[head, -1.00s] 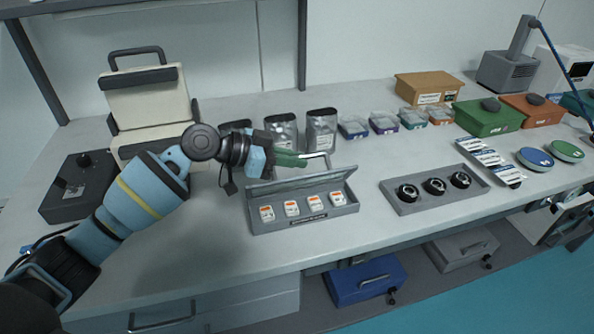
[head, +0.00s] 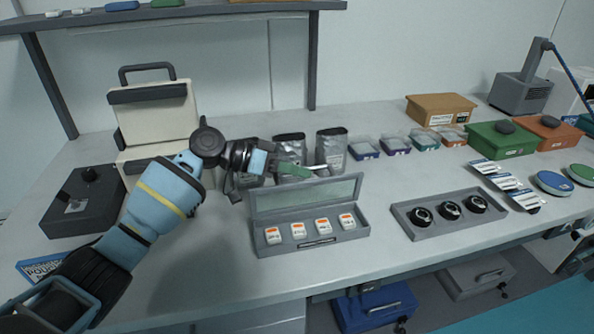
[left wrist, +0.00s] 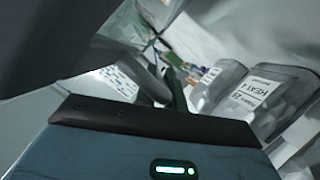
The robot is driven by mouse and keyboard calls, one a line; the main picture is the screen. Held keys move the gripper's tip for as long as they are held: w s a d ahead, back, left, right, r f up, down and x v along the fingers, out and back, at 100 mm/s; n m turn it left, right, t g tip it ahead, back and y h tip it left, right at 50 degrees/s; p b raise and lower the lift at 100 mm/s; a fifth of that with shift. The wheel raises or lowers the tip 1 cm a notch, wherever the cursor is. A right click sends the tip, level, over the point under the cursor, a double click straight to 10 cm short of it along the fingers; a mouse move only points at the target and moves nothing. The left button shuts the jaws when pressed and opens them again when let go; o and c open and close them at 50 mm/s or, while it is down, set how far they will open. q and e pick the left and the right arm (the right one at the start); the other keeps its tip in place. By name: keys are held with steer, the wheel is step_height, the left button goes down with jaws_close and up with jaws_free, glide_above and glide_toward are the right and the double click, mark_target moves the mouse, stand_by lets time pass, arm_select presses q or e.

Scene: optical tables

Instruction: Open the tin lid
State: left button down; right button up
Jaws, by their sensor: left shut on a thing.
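The tin (head: 312,244) is a shallow grey case on the bench, holding several small white boxes with orange marks in a row. Its lid (head: 262,203) stands raised on the far side of the tray, close to upright, with its pale inner panel facing me. My left gripper (head: 296,172) reaches in from the left behind the lid's top edge. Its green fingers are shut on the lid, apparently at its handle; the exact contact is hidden. In the left wrist view the dark fingers (left wrist: 170,88) show, with the grip partly hidden. My right gripper is out of view.
Silver pouches (head: 331,148) stand just behind the lid, near my left gripper. A cream case (head: 155,115) and a dark box (head: 84,205) are at left. A grey tray with round black parts (head: 450,212) lies to the right. Bench in front of the tin is clear.

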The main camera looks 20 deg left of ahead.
arm_select(q)
steer(key=c, duration=1.5)
jaws_free()
steer(key=shift+b+v, duration=0.45)
steer(key=shift+v, duration=3.45)
steer(key=shift+f, duration=0.1)
